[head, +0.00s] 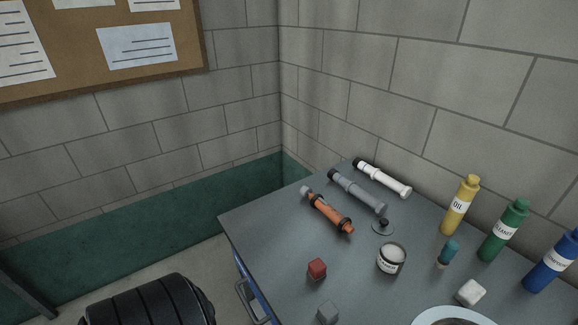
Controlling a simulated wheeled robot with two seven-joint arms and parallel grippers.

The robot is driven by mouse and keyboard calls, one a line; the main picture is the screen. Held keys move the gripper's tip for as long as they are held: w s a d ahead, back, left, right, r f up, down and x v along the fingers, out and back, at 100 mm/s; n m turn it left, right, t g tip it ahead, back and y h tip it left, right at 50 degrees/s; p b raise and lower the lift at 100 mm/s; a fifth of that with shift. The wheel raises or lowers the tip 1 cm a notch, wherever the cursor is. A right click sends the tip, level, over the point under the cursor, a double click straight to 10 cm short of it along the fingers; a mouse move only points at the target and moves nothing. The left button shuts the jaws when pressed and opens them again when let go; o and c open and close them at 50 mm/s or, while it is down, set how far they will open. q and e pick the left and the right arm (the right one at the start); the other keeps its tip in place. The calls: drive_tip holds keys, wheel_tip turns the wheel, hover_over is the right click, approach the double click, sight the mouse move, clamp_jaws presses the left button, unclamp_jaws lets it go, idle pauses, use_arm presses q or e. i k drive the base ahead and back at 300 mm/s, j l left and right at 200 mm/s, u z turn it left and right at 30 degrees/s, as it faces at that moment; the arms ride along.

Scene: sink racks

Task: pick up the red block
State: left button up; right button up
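The red block (317,269) is a small cube on the grey worktop (275,229), near its front left edge. It stands apart from other things, with a grey block (328,313) below it in the picture. Neither of my grippers shows in the head view. Nothing hides the red block.
An orange tube (328,212), a grey tube (356,191) and a white tube (382,178) lie behind the block. A labelled jar (391,259) stands to its right. Bottles, including a yellow one (460,206), stand along the wall. A white plate (452,313) is at the bottom edge.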

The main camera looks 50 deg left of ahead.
sight(317, 270)
drive_tip(key=j+u, duration=0.35)
drive_tip(key=k+j+u, duration=0.1)
drive_tip(key=u, duration=0.3)
drive_tip(key=j+z, duration=0.25)
drive_tip(key=j, duration=0.55)
drive_tip(key=k, duration=0.05)
